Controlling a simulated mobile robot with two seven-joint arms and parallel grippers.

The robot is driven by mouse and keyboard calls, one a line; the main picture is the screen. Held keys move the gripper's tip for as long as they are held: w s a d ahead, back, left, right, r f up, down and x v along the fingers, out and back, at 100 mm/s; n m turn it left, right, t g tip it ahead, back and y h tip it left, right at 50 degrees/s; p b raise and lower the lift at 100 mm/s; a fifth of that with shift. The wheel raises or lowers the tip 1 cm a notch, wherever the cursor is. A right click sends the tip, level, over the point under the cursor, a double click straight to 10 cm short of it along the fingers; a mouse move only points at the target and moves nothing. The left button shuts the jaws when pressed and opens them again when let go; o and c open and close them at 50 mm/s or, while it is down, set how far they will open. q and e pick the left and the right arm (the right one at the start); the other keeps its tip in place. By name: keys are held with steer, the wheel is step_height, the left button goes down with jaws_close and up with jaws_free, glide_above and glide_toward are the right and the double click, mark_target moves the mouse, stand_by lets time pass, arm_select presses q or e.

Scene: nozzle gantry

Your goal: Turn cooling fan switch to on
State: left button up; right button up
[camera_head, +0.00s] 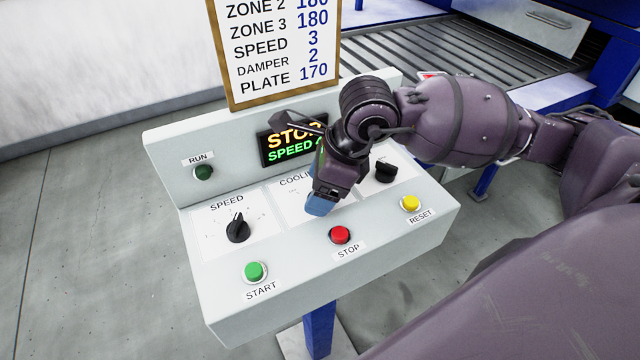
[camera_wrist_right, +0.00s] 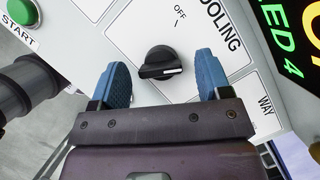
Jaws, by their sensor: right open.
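The cooling fan switch (camera_wrist_right: 160,63) is a black rotary knob on the white panel face. In the right wrist view it sits between the two blue fingers of my right gripper (camera_wrist_right: 163,72), with visible gaps on both sides. Its white pointer mark faces right, away from the OFF label (camera_wrist_right: 180,10). An ON label is not visible. In the head view my right gripper (camera_head: 320,203) is over the cooling section (camera_head: 290,187) and hides the knob. The gripper is open. My left gripper is not in view.
The speed knob (camera_head: 238,229) is left of the gripper and another black knob (camera_head: 385,172) is right. Green start (camera_head: 254,271), red stop (camera_head: 340,235) and yellow reset (camera_head: 411,203) buttons line the front. The display (camera_head: 292,141), partly covered, shows SPEED 4. A sign (camera_head: 278,50) stands behind.

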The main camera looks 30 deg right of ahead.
steer(key=shift+r, duration=0.1)
steer(key=v, duration=1)
steer(key=shift+r+p, duration=0.3)
steer(key=shift+s+d, duration=0.1)
steer(key=shift+s, duration=0.1)
